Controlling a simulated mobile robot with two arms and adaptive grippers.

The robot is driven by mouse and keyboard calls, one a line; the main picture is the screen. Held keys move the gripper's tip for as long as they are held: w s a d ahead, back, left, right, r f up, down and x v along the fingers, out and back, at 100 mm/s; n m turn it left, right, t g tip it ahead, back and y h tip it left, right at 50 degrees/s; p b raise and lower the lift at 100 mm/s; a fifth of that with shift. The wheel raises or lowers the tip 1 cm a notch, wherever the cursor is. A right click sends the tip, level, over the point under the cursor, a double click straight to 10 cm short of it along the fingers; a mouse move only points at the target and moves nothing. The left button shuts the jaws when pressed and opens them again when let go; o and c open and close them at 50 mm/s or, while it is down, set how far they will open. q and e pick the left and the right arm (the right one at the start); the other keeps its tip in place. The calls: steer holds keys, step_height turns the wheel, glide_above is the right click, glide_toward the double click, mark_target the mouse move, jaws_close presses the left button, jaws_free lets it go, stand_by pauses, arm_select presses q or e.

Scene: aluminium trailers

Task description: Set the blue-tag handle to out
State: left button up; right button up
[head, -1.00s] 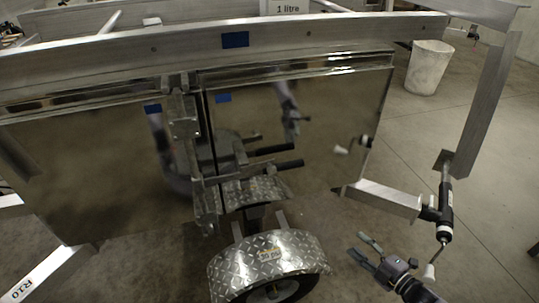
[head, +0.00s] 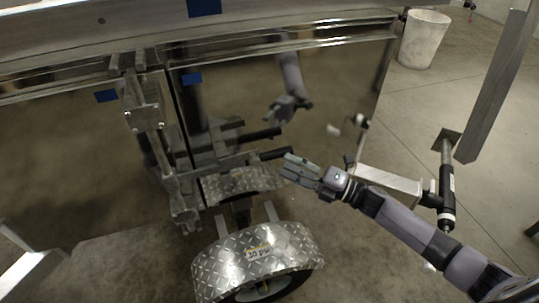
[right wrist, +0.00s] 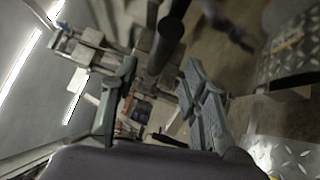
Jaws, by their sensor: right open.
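A latch handle with a black grip (head: 276,153) sticks out to the right from the metal latch on the trailer's shiny side panel. Blue tags show on the top rail (head: 204,7) and on the panel (head: 191,78). My right gripper (head: 288,169) is open beside the grip's end, with its fingers pointing left. In the right wrist view, the black grip (right wrist: 168,45) lies ahead of the open right gripper (right wrist: 160,95), roughly in line with the gap. I cannot tell whether they touch. My left gripper is not in view.
A diamond-plate fender (head: 258,255) over a wheel stands below the latch. A trailer jack (head: 446,190) and metal beam stand at right, near my right arm. A white bin (head: 424,40) is behind. The glossy panel (head: 335,85) mirrors my arm and the handle.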

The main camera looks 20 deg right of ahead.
mark_target(270, 156)
steer(key=x, duration=0.7)
steer(key=shift+c, duration=0.5)
jaws_close()
stand_by(0.3)
